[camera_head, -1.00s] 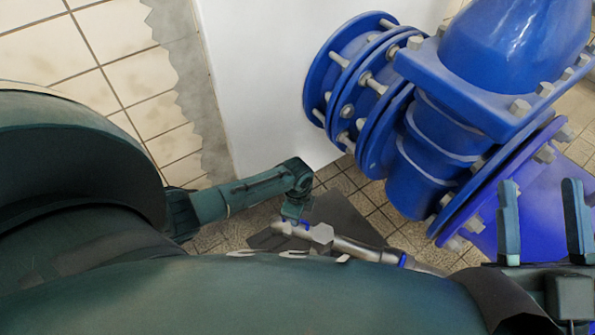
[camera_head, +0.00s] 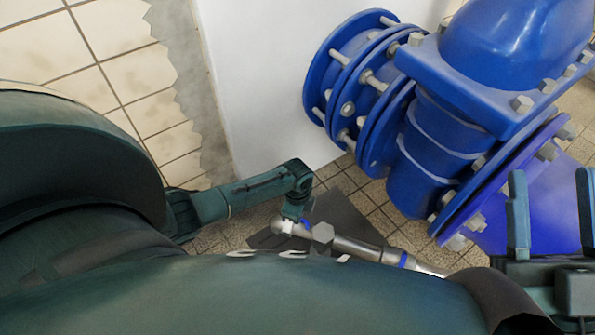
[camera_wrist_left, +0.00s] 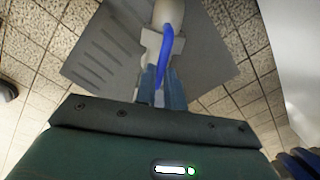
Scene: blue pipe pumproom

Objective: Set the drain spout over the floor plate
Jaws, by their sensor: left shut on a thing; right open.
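The drain spout (camera_head: 352,246) is a silver metal pipe with a hex nut and blue bands, low in the middle of the head view. My left gripper (camera_head: 294,218) is shut on it near its left end. The floor plate (camera_head: 345,212) is a dark grey sheet on the tiles, seen behind and below the spout. In the left wrist view, the pale spout (camera_wrist_left: 166,14) with a blue strip lies over the slotted grey plate (camera_wrist_left: 108,50), between my fingers (camera_wrist_left: 161,82). The gap between spout and plate cannot be judged. My right gripper (camera_head: 553,178) is open and empty at right.
A large blue flanged pipe and valve (camera_head: 430,140) with several bolts stands right of the spout. A white block (camera_head: 265,80) rises behind the plate. Tiled wall (camera_head: 120,60) is at left. My arm hides the lower foreground.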

